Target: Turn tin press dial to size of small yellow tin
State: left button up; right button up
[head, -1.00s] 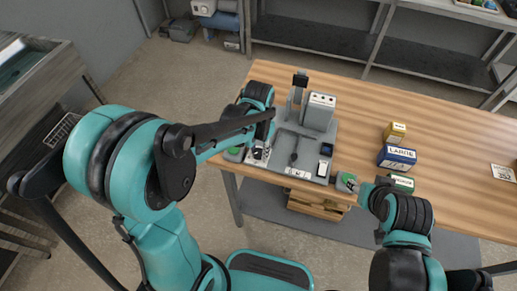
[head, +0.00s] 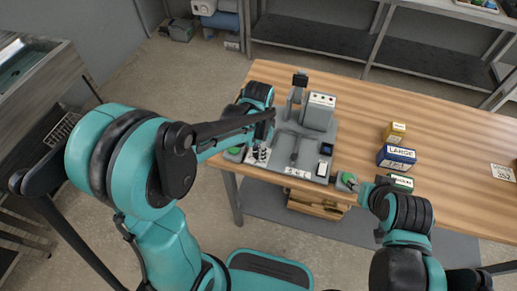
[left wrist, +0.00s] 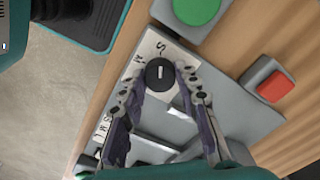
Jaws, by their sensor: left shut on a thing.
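The tin press (head: 321,150) is a grey machine at the table's front edge. Its dial (left wrist: 160,75) is a round black knob with a white mark on a pale label plate (left wrist: 150,47). The white mark points roughly toward the top of the left wrist view, near an S-like letter; the exact setting is hard to read. My left gripper (left wrist: 163,88) has its fingers on either side of the knob, shut on it. It also shows over the press's left front corner (head: 262,151). The small yellow tin (head: 395,132) stands to the right. My right gripper (head: 372,192) is partly visible; its jaws are unclear.
A blue tin marked LARGE (head: 396,157) and a green-and-white tin (head: 402,182) stand in front of the yellow one. A green button (left wrist: 195,8) and a red button (left wrist: 270,85) flank the dial. The table's right side is mostly clear.

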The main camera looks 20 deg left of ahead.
pick_arm(q)
jog(key=o, duration=1.2)
notch_tip(320, 180, up, 12)
jog(key=s+a+n+t, duration=0.1)
jog(key=s+n+t, duration=0.1)
jog(key=s+n, duration=0.1)
jog(key=s+a+f+n+t, duration=0.1)
jog(key=s+a+n+t, duration=0.1)
jog(key=s+n, duration=0.1)
jog(key=s+a+f+n+t, duration=0.1)
jog(key=s+n+t, duration=0.2)
jog(key=s, duration=0.1)
jog(key=shift+s+a+f+n+b, duration=0.1)
jog(key=shift+s+a+n+b, duration=0.2)
jog(key=shift+b, duration=0.1)
